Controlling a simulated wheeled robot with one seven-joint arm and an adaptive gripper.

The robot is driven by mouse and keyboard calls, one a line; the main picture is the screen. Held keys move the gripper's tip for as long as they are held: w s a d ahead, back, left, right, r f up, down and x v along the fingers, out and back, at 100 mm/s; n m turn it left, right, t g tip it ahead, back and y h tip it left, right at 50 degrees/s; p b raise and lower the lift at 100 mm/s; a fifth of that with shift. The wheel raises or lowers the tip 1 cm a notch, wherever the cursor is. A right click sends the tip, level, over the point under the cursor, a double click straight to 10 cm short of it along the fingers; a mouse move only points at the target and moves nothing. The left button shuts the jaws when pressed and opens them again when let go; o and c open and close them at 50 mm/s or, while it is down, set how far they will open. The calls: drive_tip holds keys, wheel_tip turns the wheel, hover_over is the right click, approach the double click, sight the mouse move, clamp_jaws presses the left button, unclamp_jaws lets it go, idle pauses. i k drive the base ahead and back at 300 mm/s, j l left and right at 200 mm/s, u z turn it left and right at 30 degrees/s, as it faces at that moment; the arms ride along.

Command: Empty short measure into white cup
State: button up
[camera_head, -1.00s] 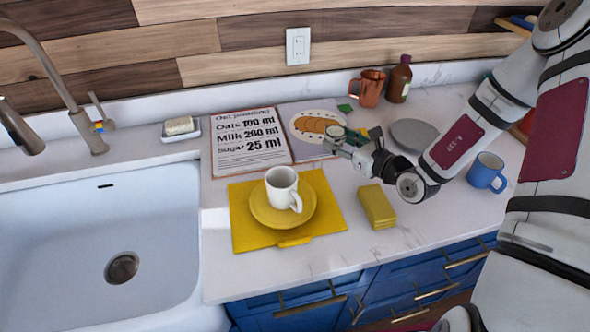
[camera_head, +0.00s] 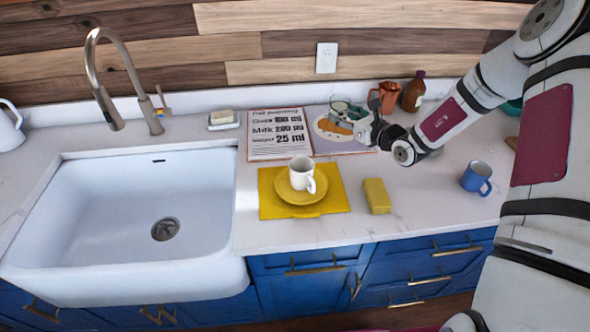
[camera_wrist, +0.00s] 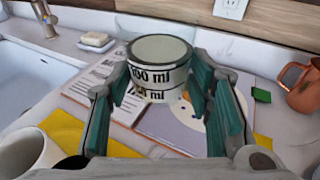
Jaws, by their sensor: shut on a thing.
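The short measure (camera_wrist: 160,65) is a clear, round, grey-rimmed vessel; lettering reading "100 ml" shows on or through its wall. My gripper (camera_wrist: 160,82) is shut on it, with green-padded fingers on both sides, and holds it upright. In the head view the measure (camera_head: 340,106) is above the open recipe book, behind and right of the white cup. I cannot tell what is inside it. The white cup (camera_head: 300,176) stands upright on a yellow saucer (camera_head: 291,198) on a yellow mat (camera_head: 270,209). Part of the cup (camera_wrist: 22,155) shows at lower left in the wrist view.
A yellow block (camera_head: 377,196) lies right of the mat, and a blue mug (camera_head: 476,177) stands farther right. A copper mug (camera_head: 386,97) and brown bottle (camera_head: 413,92) stand at the back. The sink (camera_head: 110,215) is left. The counter between block and blue mug is clear.

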sight(301, 167)
drive_tip(key=k+l+u, duration=0.1)
drive_tip(key=l+u, duration=0.15)
drive_tip(key=u, duration=0.15)
drive_tip(key=k+l+u, duration=0.15)
drive_tip(key=u, duration=0.25)
drive_tip(key=k+l+u, duration=0.15)
drive_tip(key=u, duration=0.25)
